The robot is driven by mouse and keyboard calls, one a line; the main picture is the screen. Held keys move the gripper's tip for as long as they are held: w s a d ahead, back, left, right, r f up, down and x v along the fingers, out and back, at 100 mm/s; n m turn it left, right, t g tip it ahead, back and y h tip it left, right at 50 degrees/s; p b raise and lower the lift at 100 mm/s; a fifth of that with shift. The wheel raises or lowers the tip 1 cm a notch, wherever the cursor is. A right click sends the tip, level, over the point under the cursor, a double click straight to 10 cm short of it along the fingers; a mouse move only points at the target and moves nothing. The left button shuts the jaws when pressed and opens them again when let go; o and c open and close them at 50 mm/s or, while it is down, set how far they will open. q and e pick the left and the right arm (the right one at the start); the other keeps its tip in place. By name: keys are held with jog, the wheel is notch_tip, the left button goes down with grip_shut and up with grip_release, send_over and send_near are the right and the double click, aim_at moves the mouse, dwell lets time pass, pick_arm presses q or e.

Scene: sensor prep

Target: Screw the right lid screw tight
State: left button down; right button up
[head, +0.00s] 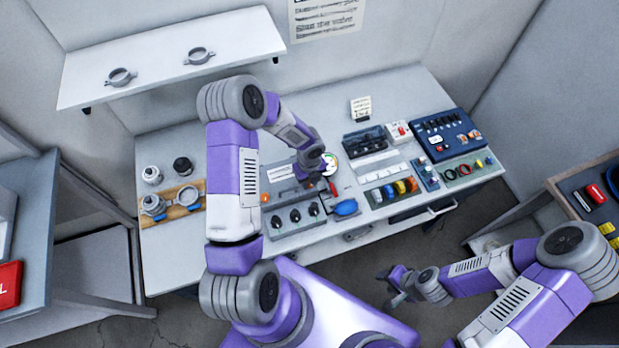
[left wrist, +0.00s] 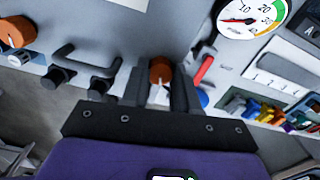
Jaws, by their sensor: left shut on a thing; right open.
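The right lid screw (left wrist: 160,70), with an orange-brown head, sits between the two fingers of my left gripper (left wrist: 160,88) in the left wrist view. The fingers are shut on it. In the head view my left gripper (head: 318,181) reaches down onto the grey panel (head: 285,174) and hides this screw. A similar orange lid screw (left wrist: 16,31) stands to the left in the left wrist view, and an orange spot (head: 265,197) shows at the panel's left in the head view. My right gripper (head: 393,288) is open and empty, in front of the bench.
A round gauge (head: 328,162) and a red handle (left wrist: 203,70) are close to my left gripper. Black knobs (head: 295,215) line the panel's front. A blue item (head: 346,207) lies to the right. A wooden board (head: 172,206) with metal fittings is at the bench's left.

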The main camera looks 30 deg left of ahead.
pick_arm(q)
jog(key=shift+m+p, duration=0.7)
jog(key=shift+m, duration=1.2)
jog(key=c, duration=0.9)
grip_release()
jog(key=shift+o, duration=0.2)
notch_tip(320, 180, up, 8)
jog(key=shift+f, duration=0.15)
